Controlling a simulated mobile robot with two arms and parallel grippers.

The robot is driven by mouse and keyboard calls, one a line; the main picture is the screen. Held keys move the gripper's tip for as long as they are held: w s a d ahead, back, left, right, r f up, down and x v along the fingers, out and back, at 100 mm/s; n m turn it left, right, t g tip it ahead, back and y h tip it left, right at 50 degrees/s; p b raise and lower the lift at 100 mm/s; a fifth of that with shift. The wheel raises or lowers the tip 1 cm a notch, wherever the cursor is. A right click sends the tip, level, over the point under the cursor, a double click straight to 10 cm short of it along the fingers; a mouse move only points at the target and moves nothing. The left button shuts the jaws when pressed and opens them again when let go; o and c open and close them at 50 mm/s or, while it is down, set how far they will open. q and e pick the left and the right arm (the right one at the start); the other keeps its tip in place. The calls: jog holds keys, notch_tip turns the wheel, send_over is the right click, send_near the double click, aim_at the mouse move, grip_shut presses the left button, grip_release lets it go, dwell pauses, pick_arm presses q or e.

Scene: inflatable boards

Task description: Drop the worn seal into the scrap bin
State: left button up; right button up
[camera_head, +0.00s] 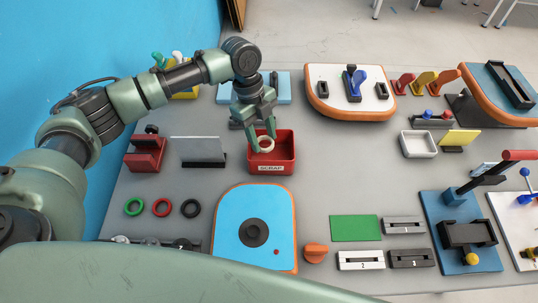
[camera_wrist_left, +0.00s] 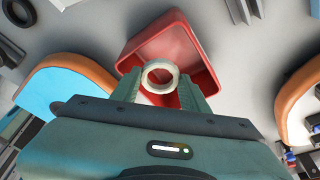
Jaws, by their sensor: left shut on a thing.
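The worn seal is a pale beige ring (camera_head: 265,143), held between the fingertips of my left gripper (camera_head: 256,145). The seal also shows in the left wrist view (camera_wrist_left: 160,77), gripped at its sides. The scrap bin (camera_head: 286,158) is a red open box with a white SCRAP label on its front. In the head view the seal and fingertips overlap the bin's opening at its left part. In the left wrist view the red bin (camera_wrist_left: 168,28) lies behind the seal. The exact height above the bin is hard to tell. My right gripper is not in view.
A blue board with orange edge (camera_head: 230,215) is in front of the bin. A red holder (camera_head: 146,154) and grey stand (camera_head: 200,152) are left of the bin. Bare table lies right of it.

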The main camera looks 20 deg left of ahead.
pick_arm(q)
jog(key=o, duration=1.4)
jog(key=b+v, duration=0.2)
jog(key=v, duration=0.5)
jog(key=shift+w+a+r, duration=0.1)
jog(key=shift+a+r, duration=0.05)
jog(key=shift+r, duration=0.2)
